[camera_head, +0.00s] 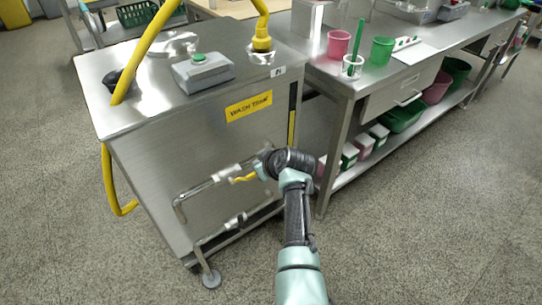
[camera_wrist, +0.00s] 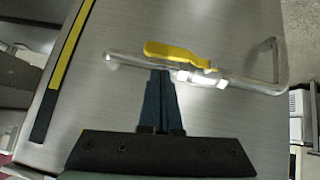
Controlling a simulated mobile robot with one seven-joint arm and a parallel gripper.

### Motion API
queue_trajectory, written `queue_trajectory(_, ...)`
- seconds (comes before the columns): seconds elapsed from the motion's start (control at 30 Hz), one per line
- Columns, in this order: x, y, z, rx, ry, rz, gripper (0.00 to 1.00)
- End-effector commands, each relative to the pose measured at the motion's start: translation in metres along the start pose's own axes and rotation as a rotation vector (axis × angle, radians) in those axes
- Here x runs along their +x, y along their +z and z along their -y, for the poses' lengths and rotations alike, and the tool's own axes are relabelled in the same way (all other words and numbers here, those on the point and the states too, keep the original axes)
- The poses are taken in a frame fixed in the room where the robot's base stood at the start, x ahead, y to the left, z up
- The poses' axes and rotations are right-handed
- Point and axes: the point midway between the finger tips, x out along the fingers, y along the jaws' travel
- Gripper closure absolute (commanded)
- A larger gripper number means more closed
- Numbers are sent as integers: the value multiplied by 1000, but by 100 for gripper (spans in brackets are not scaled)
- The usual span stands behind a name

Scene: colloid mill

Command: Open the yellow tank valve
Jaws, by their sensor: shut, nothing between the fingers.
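The yellow tank valve handle (camera_wrist: 178,54) is a bent yellow lever on a metal pipe (camera_wrist: 252,85) on the side of the steel wash tank. In the wrist view the lever lies roughly along the pipe. In the head view the lever (camera_head: 243,178) shows just left of my wrist, on the upper of two pipes. My gripper (camera_wrist: 161,72) is shut and empty, its fingertips at or just below the pipe, close under the lever. I cannot tell whether they touch. In the head view my fingertips are hidden behind my wrist.
The steel wash tank (camera_head: 150,165) carries a grey box with a green button (camera_head: 200,70) and yellow hoses (camera_head: 135,65). A lower pipe (camera_head: 238,222) sits beneath the valve. A steel bench (camera_head: 345,85) with cups and bins stands to the right. The floor in front is clear.

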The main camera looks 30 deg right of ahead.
Motion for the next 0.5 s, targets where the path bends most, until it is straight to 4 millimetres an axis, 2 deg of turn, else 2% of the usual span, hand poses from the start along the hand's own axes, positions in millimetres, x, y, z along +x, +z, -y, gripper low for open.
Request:
queue_trajectory(0.03, -10, -13, 2, -2, -1, -1, 100)
queue_trajectory(0.13, -20, -30, 7, -3, -2, -2, 100)
queue_trajectory(0.23, -32, -25, 5, 0, 0, -2, 100)
queue_trajectory(0.5, -76, -24, 2, 0, 2, -3, 100)
